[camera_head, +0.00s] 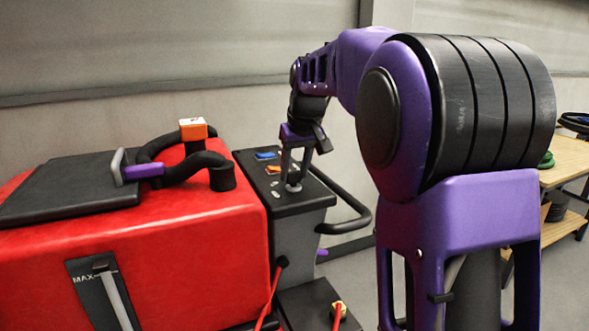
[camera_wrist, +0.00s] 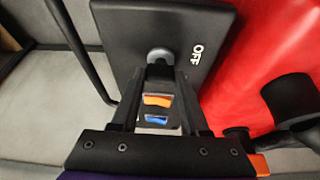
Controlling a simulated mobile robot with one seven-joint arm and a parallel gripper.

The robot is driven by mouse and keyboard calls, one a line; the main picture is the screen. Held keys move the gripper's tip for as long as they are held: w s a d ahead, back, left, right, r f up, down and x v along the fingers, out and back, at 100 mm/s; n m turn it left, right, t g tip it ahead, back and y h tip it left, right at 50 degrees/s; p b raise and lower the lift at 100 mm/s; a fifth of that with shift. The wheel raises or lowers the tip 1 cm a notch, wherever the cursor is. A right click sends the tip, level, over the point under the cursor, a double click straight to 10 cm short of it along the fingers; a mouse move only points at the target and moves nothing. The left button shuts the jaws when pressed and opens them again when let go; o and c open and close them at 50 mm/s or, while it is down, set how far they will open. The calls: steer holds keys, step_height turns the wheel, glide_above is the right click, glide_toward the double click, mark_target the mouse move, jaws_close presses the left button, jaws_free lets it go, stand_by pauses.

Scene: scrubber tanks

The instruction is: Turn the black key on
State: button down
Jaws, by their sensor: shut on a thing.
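The black key (camera_wrist: 160,70) is at a round grey lock (camera_wrist: 160,53) on the dark control panel (camera_wrist: 120,25). White "OFF" lettering shows on the panel to the right of the lock in the wrist view. My gripper (camera_wrist: 161,74) points down at the panel with its fingertips shut on the key, one on each side.
A blue switch (camera_head: 266,155) and an orange switch (camera_head: 274,170) sit on the panel close to my fingers. A black handlebar (camera_head: 345,200) curves around the panel's right side. The red tank (camera_head: 190,240) with black hoses stands to the left.

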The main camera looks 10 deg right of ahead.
steer(key=shift+r, duration=0.1)
steer(key=m+h+p, duration=0.1)
steer(key=m, duration=0.1)
steer(key=m+h+p, duration=0.1)
steer(key=m+p, duration=0.1)
steer(key=m, duration=0.1)
steer(key=shift+a, duration=0.2)
steer(key=m+h+p, duration=0.1)
steer(key=m, duration=0.2)
steer(key=m+g+p, duration=0.1)
steer(key=m+p, duration=0.1)
steer(key=m, duration=0.1)
steer(key=shift+w+a+h, duration=0.1)
steer(key=shift+h, duration=0.3)
steer(key=shift+m, duration=0.4)
steer(key=shift+c, duration=2)
jaws_free()
